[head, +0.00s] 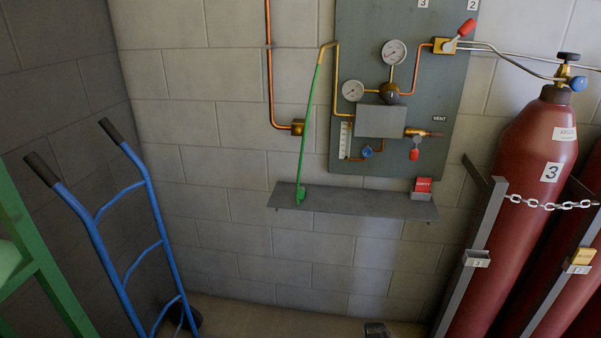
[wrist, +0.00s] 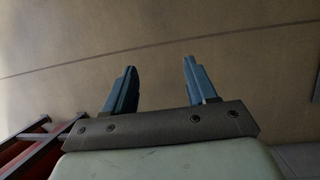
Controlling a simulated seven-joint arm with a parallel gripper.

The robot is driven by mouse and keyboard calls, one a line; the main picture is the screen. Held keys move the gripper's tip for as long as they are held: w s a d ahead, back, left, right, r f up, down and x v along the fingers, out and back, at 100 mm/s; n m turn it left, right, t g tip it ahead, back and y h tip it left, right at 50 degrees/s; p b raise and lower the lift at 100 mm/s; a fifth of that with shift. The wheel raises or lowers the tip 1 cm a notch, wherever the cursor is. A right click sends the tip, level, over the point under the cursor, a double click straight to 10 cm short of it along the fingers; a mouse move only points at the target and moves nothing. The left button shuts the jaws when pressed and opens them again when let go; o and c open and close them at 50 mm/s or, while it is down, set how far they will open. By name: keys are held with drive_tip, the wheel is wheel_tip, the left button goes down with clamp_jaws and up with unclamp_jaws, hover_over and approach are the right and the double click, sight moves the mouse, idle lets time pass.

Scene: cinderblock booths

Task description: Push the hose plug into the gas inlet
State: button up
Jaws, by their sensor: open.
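A thin green hose (head: 308,125) runs from a bent yellow tube at the panel's left edge down to the grey shelf (head: 358,205). Its green lower end, seemingly the plug (head: 300,194), rests at the shelf's left part. A brass fitting (head: 297,127) sits on the wall behind the hose, at the end of a copper pipe; I cannot tell whether it is the gas inlet. My gripper (wrist: 158,82) shows in the wrist view with two blue fingers wide apart and nothing between them. The hose and plug are not in the wrist view.
The grey panel (head: 350,30) carries gauges, valves and copper tubes above the shelf. Dark red chained cylinders (head: 530,170) stand at right, a blue hand truck (head: 146,255) at left.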

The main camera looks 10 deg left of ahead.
drive_tip(key=w+a+r+t, duration=0.1)
drive_tip(key=w+a+r, duration=0.1)
drive_tip(key=w+r, duration=0.35)
drive_tip(key=w+a+r, duration=0.1)
drive_tip(key=w+r, duration=0.1)
drive_tip(key=w, duration=0.6)
wheel_tip(320, 180, up, 42)
drive_tip(key=r+t+y, duration=0.1)
drive_tip(key=t, duration=0.4)
hover_over(301, 190)
drive_tip(key=s, duration=0.2)
drive_tip(key=shift+w+d+f, duration=0.1)
drive_tip(key=shift+w+f, duration=0.05)
drive_tip(key=shift+f, duration=0.1)
drive_tip(key=shift+w+f, duration=0.2)
drive_tip(key=shift+f, duration=1.3)
drive_tip(key=shift+w+f, duration=0.25)
drive_tip(key=shift+f, duration=1.25)
drive_tip(key=shift+w+f, duration=0.2)
drive_tip(key=shift+f, duration=1.3)
drive_tip(key=shift+c, duration=0.4)
